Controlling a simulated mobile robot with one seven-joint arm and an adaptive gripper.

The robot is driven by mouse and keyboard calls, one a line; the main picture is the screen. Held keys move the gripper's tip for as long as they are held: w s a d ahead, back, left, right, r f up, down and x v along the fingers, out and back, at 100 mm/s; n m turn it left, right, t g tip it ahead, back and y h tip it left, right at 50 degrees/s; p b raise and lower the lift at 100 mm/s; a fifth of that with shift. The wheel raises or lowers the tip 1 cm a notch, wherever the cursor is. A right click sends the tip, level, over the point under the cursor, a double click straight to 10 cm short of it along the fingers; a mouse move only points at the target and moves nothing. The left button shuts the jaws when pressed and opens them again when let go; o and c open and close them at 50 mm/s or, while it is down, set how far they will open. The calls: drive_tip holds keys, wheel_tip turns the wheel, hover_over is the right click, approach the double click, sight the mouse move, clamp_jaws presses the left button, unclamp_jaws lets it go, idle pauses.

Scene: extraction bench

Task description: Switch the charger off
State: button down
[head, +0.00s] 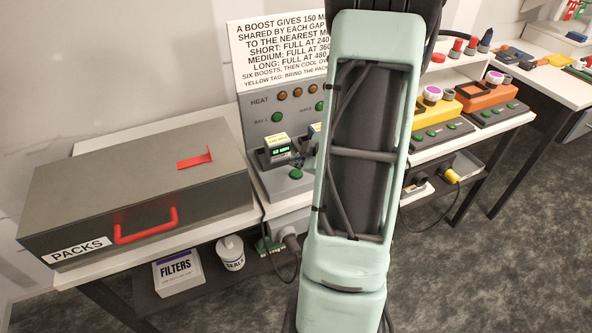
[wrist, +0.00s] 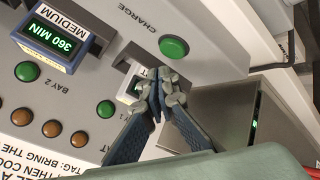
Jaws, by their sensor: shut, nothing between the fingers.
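The charger (head: 275,98) stands at the back of the bench, partly hidden behind my arm. In the wrist view its grey panel (wrist: 120,55) carries a large green button (wrist: 173,47) beside the word CHARGE. A pack marked MEDIUM (wrist: 62,45) shows 360 MIN in green. A second pack (wrist: 133,84) sits closer to my fingers and is mostly covered by them. A pack with a lit display (head: 278,150) also shows in the head view. My gripper (wrist: 158,90) is shut and empty in front of the panel, below the CHARGE button in the picture. It is hidden in the head view.
A grey PACKS box (head: 135,185) with a red handle fills the left of the bench. Smaller green buttons (wrist: 27,71) and orange lamps (wrist: 53,127) line the panel. Yellow (head: 438,115) and orange (head: 488,101) units stand at right. A FILTERS box (head: 178,275) sits below.

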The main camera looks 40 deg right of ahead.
sight(297, 174)
wheel_tip(297, 174, up, 4)
drive_tip(key=p, duration=0.3)
drive_tip(key=shift+r+p, duration=0.2)
drive_tip(key=shift+p, duration=0.1)
drive_tip(key=shift+f, duration=0.1)
